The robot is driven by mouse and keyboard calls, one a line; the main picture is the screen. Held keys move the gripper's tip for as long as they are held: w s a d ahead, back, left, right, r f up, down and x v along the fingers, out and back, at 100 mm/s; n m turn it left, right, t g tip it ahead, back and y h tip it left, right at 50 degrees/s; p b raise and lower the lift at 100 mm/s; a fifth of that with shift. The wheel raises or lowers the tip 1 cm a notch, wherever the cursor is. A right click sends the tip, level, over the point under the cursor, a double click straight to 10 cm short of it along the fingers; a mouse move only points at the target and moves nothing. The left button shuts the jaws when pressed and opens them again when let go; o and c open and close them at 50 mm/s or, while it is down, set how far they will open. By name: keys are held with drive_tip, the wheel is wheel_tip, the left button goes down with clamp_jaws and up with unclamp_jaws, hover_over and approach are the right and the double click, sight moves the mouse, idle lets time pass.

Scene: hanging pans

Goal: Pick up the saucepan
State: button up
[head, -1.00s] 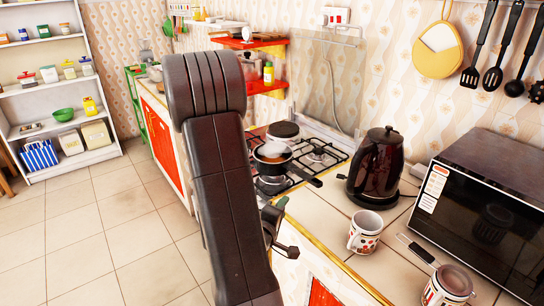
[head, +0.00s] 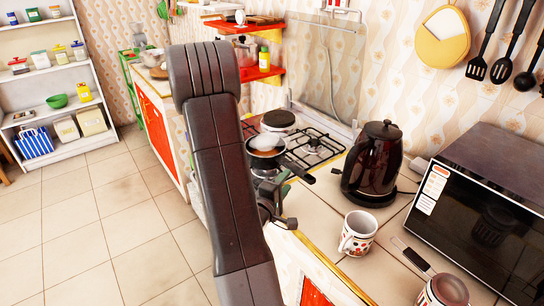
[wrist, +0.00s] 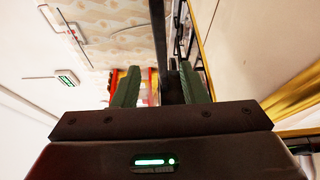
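The saucepan (head: 283,161) is a small dark pan on the gas stove in the head view, with its black handle pointing right and toward the counter front. A pale patch shows above it. My gripper (wrist: 160,72) is open, with two green-padded fingers apart in the wrist view. A long dark bar (wrist: 158,30) shows in line with the gap between them; I cannot tell whether it is the pan's handle. In the head view my arm hides part of the gripper, which shows low and in front of the stove, apart from the pan.
A dark kettle (head: 372,165) stands right of the stove. A microwave (head: 480,215) fills the right. The tiled floor (head: 110,235) at left is clear.

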sight(297, 167)
drive_tip(key=p+x, duration=0.2)
drive_tip(key=x, duration=0.8)
drive_tip(key=shift+w+f, duration=0.15)
drive_tip(key=shift+w, duration=0.1)
drive_tip(key=shift+c, duration=0.2)
clamp_jaws()
